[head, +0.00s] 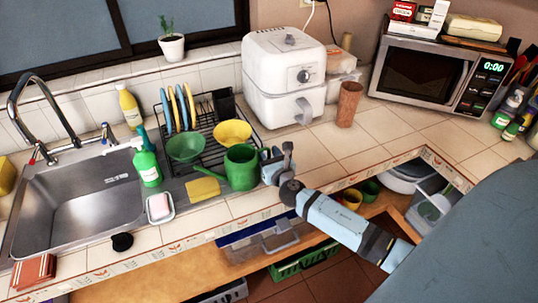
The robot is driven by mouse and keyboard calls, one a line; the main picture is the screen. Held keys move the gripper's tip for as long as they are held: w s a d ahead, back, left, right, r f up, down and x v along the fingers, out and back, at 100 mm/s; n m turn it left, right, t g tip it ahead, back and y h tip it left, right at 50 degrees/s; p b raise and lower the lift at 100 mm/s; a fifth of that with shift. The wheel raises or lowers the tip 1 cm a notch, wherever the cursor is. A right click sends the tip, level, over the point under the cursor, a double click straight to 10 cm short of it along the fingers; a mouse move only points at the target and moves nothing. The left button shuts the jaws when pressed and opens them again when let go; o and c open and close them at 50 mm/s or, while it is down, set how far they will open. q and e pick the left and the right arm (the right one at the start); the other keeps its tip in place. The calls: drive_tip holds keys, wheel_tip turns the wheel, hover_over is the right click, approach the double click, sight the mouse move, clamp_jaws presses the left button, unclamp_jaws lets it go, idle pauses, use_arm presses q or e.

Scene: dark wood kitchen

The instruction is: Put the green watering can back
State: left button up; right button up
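The green watering can (240,168) stands at the front of the counter, right of the yellow sponge (202,189), with its spout pointing left. My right gripper (268,165) is at the can's right side, where a handle could be. It overlaps or touches the can's edge in this view. The fingertips are small and partly hidden, so I cannot tell whether they are closed on the can. My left gripper is not in view.
A dish rack (205,135) with plates and bowls stands behind the can. The sink (80,205) and a green soap bottle (148,165) are to the left. The white air fryer (284,75) and a brown cup (348,104) stand behind right. Counter tiles are clear right of the gripper.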

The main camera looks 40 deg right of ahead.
drive_tip(key=b+v, duration=0.1)
drive_tip(key=v, duration=1)
drive_tip(key=shift+s, duration=0.35)
drive_tip(key=s+a+f+m+g+y, duration=0.3)
drive_tip(key=s+a+f+m, duration=0.4)
drive_tip(key=m, duration=0.8)
drive_tip(key=s+a+f+m+g+y, duration=0.3)
drive_tip(key=s+a+f+m+y, duration=0.2)
drive_tip(key=a+m, duration=0.7)
drive_tip(key=s+f+m, duration=0.2)
drive_tip(key=s+m, duration=0.1)
drive_tip(key=shift+s, duration=0.2)
drive_tip(key=shift+a+f, duration=0.1)
drive_tip(key=shift+a, duration=0.05)
